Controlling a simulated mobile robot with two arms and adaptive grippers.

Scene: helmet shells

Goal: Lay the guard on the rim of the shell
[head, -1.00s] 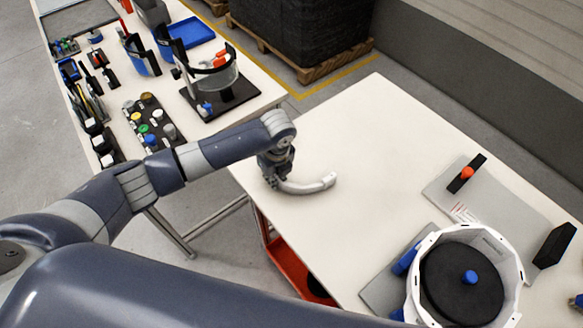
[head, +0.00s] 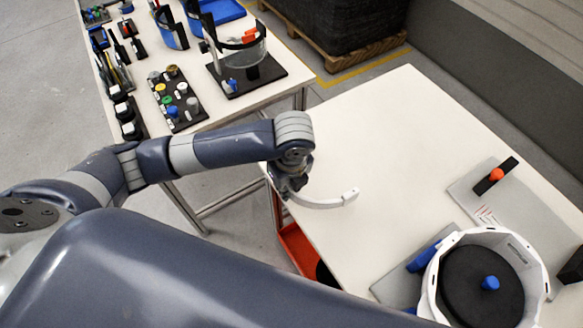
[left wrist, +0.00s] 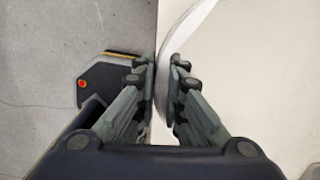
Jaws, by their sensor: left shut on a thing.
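The guard (head: 325,203) is a thin, curved, pale strip. My left gripper (head: 288,190) is shut on one end of it, and the other end sticks out to the right over the table's left side. In the left wrist view the guard (left wrist: 180,40) runs up and right from between the fingers (left wrist: 162,85). Whether it touches the table is hard to tell. The shell (head: 437,272) is a white, many-sided ring at the lower right, with its rim up, well apart from the guard. My right gripper is not in view.
A black disc (head: 470,300) with a blue knob (head: 490,283) sits inside the shell. A grey plate with an orange knob (head: 496,175) lies behind it. The white table's middle (head: 400,150) is clear. A second table with tools and a stand (head: 240,85) is at upper left.

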